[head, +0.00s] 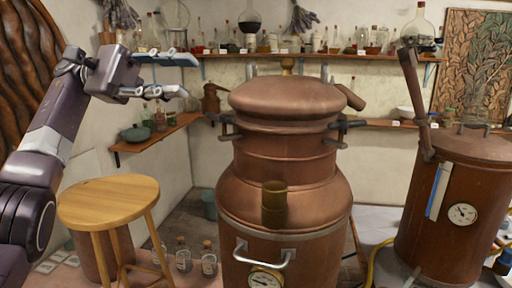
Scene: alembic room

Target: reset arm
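My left arm comes in from the left edge. Its gripper (170,91) is held out to the right, above the round wooden stool and left of the large copper still (290,190). I see the gripper from the side, with its fingers overlapping, so the gap between them cannot be judged. Nothing is clearly seen in it. My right arm and gripper are out of view.
A wooden stool (108,202) stands at the lower left, with corked bottles (183,255) on the floor beside it. A second copper vessel (452,215) stands at right. Wall shelves (300,55) hold many bottles. A small corner shelf (158,133) holds a bowl (135,134).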

